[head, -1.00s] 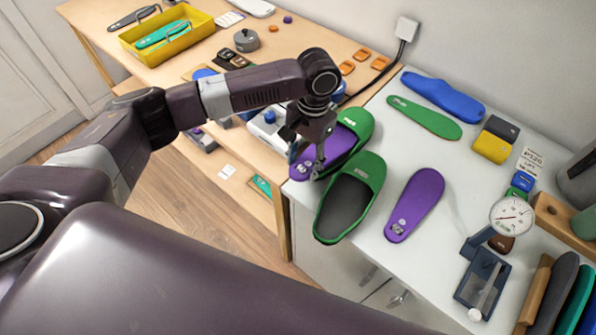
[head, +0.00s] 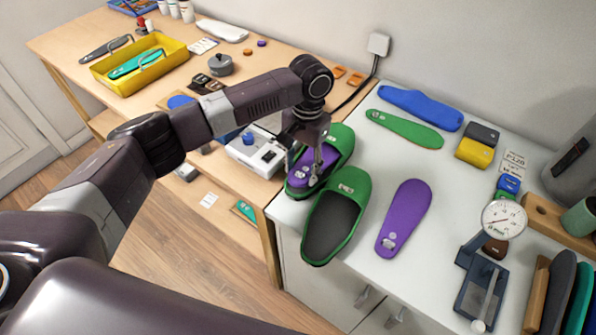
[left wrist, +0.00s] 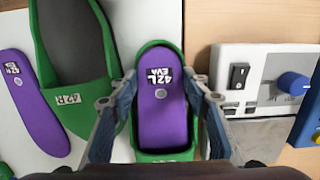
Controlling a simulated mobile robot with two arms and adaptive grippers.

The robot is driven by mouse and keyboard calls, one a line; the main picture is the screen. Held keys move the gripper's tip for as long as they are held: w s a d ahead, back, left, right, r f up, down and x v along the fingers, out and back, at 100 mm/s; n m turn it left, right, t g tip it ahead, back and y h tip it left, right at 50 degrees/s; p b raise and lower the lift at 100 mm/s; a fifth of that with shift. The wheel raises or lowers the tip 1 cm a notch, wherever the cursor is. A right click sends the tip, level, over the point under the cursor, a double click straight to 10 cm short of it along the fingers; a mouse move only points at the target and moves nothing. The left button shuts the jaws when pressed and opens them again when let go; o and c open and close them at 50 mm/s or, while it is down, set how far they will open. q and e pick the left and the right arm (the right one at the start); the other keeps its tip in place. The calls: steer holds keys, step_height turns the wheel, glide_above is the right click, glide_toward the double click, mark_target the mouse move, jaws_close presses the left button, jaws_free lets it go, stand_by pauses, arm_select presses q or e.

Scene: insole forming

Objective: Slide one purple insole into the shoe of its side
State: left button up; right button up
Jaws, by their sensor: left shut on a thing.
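The purple insole (head: 302,166) marked "42L EVA" lies in the rear green shoe (head: 343,139). In the left wrist view this insole (left wrist: 163,115) has the shoe's green rim (left wrist: 155,46) around its heel end, and its other end meets the green upper. My left gripper (head: 316,179) points down over the shoe, shut on the insole, with a finger on each side in the wrist view (left wrist: 160,98). The other green shoe (head: 335,220), marked "42R" (left wrist: 67,98), stands beside it with a dark inside. A second purple insole (head: 404,215) lies flat to its right. My right gripper is not in view.
The shoes stand near the left edge of the white table (head: 375,275). A white device (head: 255,152) is close on the left. A green insole (head: 405,132) and blue insole (head: 420,107) lie behind. A dial gauge (head: 503,220) stands right.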

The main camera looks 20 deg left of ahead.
arm_select(q)
steer(key=shift+w, duration=0.1)
steer(key=o, duration=1)
steer(key=r, duration=0.8)
steer(key=w+r, duration=0.1)
steer(key=r, duration=0.3)
steer(key=shift+d, duration=0.2)
steer(key=shift+f, duration=0.1)
